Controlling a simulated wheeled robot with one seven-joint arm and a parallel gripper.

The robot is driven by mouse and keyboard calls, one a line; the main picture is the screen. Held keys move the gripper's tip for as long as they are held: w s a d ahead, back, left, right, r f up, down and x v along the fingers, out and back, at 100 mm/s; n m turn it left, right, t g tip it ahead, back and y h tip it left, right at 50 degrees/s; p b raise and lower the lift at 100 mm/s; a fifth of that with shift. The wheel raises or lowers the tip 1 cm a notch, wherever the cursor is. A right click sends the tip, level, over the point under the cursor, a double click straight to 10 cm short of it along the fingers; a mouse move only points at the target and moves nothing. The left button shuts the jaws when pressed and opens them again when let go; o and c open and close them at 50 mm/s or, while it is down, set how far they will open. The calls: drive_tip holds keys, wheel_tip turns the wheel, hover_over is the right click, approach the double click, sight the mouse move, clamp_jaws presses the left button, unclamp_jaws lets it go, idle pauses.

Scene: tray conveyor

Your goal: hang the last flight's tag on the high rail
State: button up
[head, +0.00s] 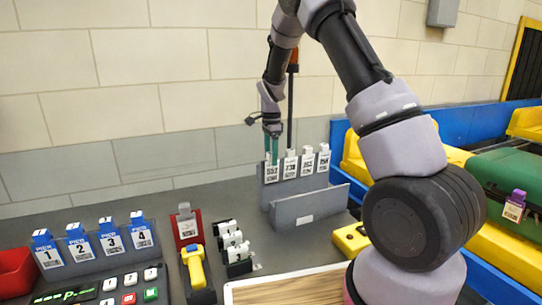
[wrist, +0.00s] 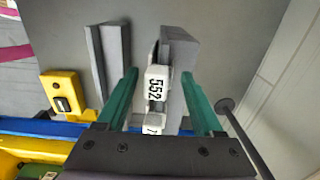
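A grey high rail (head: 297,182) stands at the back of the counter with a row of white tags on it. The leftmost tag reads 552 (head: 271,172); the others are hard to read. My gripper (head: 272,148) points down at this left end. In the wrist view its teal fingers (wrist: 158,75) stand apart, one on each side of the white 552 tag (wrist: 156,84), with gaps visible. Another white tag (wrist: 153,129) lies beyond, partly hidden by my gripper. A lower grey rail (head: 310,208) in front has no tags hanging on it.
Blue numbered tags (head: 110,237) sit in a grey rack at left, near a keypad (head: 128,290). A red holder (head: 187,228), yellow handheld device (head: 195,268) and black-and-white pieces (head: 232,246) stand mid-counter. A green suitcase (head: 510,175) with a purple-topped tag (head: 514,206) is at right.

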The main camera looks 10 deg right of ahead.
drive_tip(key=shift+r, duration=0.1)
wheel_tip(320, 180, up, 10)
drive_tip(key=shift+r, duration=0.1)
drive_tip(key=s+d+r+n+t+y, duration=0.1)
drive_tip(key=s+d+r+n+t, duration=0.15)
drive_tip(key=s+r, duration=0.55)
drive_tip(key=s+d+r+n+t+y, duration=0.1)
drive_tip(key=s+d+r+n, duration=0.15)
drive_tip(key=s+r, duration=0.45)
drive_tip(key=s+r+n+t, duration=0.1)
drive_tip(key=s+n+t, duration=0.2)
drive_tip(key=s, duration=1.5)
drive_tip(key=shift+d+r+n+t, duration=0.35)
drive_tip(key=shift+d+n, duration=0.05)
drive_tip(key=shift+n, duration=1.5)
